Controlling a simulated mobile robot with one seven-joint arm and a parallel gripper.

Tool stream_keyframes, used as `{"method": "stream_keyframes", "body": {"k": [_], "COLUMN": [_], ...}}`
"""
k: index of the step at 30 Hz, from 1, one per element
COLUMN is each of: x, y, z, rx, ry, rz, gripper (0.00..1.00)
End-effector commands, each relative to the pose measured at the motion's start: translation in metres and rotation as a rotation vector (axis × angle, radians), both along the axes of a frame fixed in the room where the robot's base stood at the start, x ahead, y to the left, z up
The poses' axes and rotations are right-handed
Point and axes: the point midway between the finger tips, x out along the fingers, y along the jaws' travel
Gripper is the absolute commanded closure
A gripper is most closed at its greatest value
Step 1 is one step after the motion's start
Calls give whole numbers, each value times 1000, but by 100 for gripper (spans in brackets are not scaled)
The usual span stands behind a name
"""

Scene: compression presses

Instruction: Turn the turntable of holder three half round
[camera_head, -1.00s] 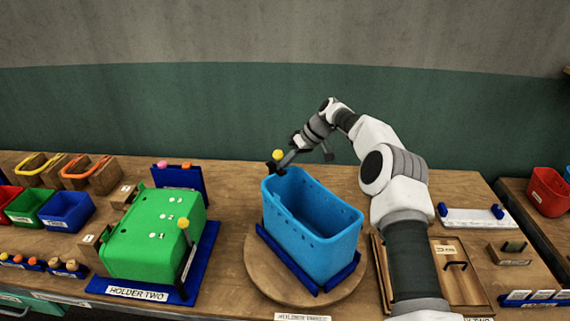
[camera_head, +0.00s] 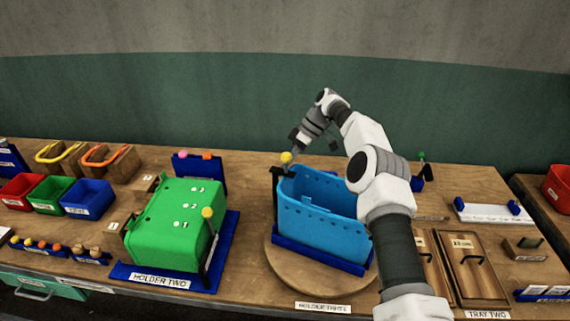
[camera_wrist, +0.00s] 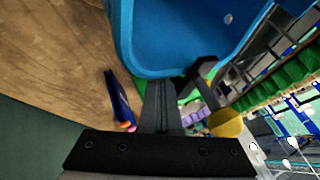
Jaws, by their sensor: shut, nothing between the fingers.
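Holder three's turntable (camera_head: 288,278) is a round wooden disc behind a blurred label (camera_head: 323,307). A blue bin (camera_head: 325,222) sits on it in a blue base (camera_head: 318,257), long side facing front and slightly right-down. A dark post with a yellow knob (camera_head: 286,157) stands at the bin's far left corner. My gripper (camera_head: 293,152) is shut and empty, beside that post and knob. In the wrist view the shut fingers (camera_wrist: 160,92) lie close to the dark post, with the yellow knob (camera_wrist: 225,123) and blue bin (camera_wrist: 185,35) nearby; contact is unclear.
Holder two with a green bin (camera_head: 175,222) and a yellow-knobbed post (camera_head: 207,213) stands left. My arm crosses the right side, partly hiding the bin. Wooden tray lids (camera_head: 470,268) lie right. A green knob (camera_head: 421,155) shows behind my arm. Bare table lies between the holders.

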Motion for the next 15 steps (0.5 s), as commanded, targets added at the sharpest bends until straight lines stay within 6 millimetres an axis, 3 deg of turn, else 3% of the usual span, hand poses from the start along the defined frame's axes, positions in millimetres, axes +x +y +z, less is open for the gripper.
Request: {"method": "stream_keyframes", "body": {"k": [15], "x": [-29], "y": [15], "z": [0], "rx": [-1], "ry": [2], "rz": [208], "gripper": [100]}}
